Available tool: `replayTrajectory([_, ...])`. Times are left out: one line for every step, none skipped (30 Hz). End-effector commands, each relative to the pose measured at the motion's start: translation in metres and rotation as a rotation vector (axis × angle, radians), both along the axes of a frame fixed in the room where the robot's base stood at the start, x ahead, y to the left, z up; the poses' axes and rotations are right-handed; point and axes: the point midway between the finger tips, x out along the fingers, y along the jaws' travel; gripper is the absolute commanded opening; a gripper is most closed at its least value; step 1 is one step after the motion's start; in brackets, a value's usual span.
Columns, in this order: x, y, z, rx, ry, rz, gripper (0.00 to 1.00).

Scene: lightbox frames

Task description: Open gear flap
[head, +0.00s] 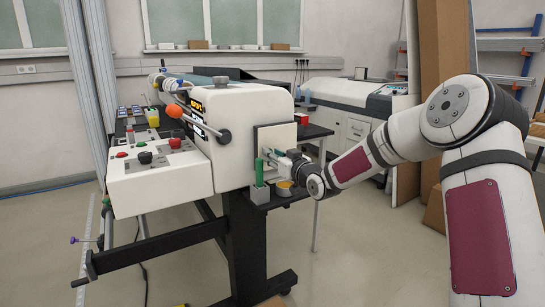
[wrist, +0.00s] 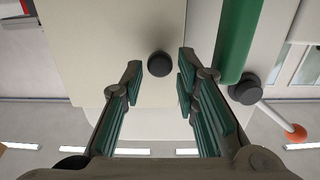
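The gear flap (head: 277,134) appears to be the pale, dark-edged panel on the right end of the white machine (head: 236,133). In the wrist view it looks like the cream panel (wrist: 105,45) filling the upper left, with a round black knob (wrist: 159,64) on it. My gripper (head: 272,157) is at the flap's lower part in the head view. In the wrist view my gripper (wrist: 159,67) is open, with one finger on each side of the knob and gaps visible between. Contact with the panel cannot be told. The flap looks shut.
A green upright piece (head: 259,171) stands in a grey holder (head: 259,193) close to my gripper; a large green bar (wrist: 238,40) shows right of the fingers. A yellow round container (head: 284,187) sits below my wrist. An orange-balled lever (head: 176,111) projects from the machine's front.

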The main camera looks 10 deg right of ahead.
Motion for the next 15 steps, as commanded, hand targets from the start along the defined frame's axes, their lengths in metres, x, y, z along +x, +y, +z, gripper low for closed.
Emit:
replayTrajectory([0.0040,0.0012,-0.0007,0.000,0.000,0.000,0.28])
replayTrajectory([0.0057,0.0015,-0.0004,0.000,0.000,-0.001,0.28])
replayTrajectory([0.0072,0.0020,-0.0002,0.000,0.000,-0.001,0.28])
replayTrajectory([0.0080,0.0024,-0.0002,0.000,0.001,-0.001,0.28])
replayTrajectory([0.0087,0.0026,-0.0002,0.000,0.001,-0.001,0.28])
replayTrajectory([0.0092,0.0028,-0.0001,0.000,0.001,-0.001,0.28])
replayTrajectory([0.0094,0.0028,0.0000,0.000,0.001,-0.001,0.28])
replayTrajectory([0.0094,0.0028,0.0000,0.000,0.001,-0.001,0.28])
replayTrajectory([0.0094,0.0028,0.0000,0.000,0.001,-0.001,0.28])
replayTrajectory([0.0093,0.0028,0.0000,0.000,0.001,-0.001,0.28])
replayTrajectory([0.0093,0.0028,0.0000,0.000,0.001,-0.001,0.28])
replayTrajectory([0.0093,0.0028,0.0000,0.000,0.001,-0.001,0.28])
replayTrajectory([0.0092,0.0027,0.0000,0.000,0.001,-0.001,0.26])
replayTrajectory([0.0092,0.0027,0.0000,0.000,0.001,-0.001,0.19])
replayTrajectory([0.0091,0.0027,0.0000,0.000,0.001,-0.001,0.10])
